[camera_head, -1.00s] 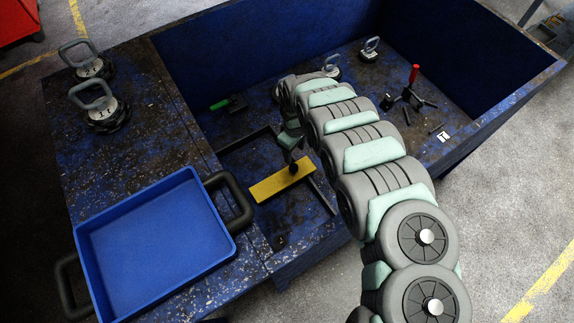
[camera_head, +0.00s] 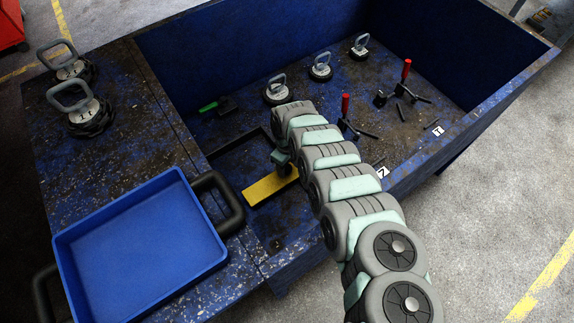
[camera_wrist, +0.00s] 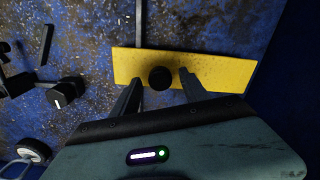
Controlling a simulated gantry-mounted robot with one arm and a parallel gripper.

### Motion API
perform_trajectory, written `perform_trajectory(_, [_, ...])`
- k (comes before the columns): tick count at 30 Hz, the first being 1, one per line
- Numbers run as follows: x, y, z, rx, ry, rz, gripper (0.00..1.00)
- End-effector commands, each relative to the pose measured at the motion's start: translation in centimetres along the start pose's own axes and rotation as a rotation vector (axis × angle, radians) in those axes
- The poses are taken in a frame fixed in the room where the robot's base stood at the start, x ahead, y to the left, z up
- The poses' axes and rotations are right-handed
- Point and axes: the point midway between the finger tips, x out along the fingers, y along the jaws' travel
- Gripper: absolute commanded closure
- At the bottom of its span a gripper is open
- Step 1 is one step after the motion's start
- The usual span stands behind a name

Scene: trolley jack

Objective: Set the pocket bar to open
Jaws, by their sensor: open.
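The pocket bar appears to be the flat yellow bar (camera_head: 262,189) lying by a black frame in the blue bin. In the wrist view the yellow bar (camera_wrist: 225,73) runs across the upper middle, with a round black knob (camera_wrist: 160,78) at its near edge. My gripper (camera_wrist: 161,79) is open, one finger on each side of the knob as seen from the wrist. I cannot tell whether the fingers touch it. In the head view my gripper (camera_head: 283,166) is at the bar's right end and hides the knob.
A black rail frame (camera_head: 235,148) surrounds the bar's area. A blue tray (camera_head: 140,245) with black handles stands at left. Grey-handled lifters (camera_head: 277,92) and red-handled clamps (camera_head: 405,72) stand in the bin. A green-ended black item (camera_head: 208,107) lies behind the frame.

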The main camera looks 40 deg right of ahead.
Motion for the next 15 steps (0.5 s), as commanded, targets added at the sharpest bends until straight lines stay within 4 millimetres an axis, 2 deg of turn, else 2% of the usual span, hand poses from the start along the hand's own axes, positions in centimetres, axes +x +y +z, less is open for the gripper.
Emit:
perform_trajectory(2, [-0.02, -0.01, -0.01, 0.0, 0.0, 0.0, 0.47])
perform_trajectory(15, [-0.01, -0.03, -0.02, 0.0, 0.0, -0.001, 0.83])
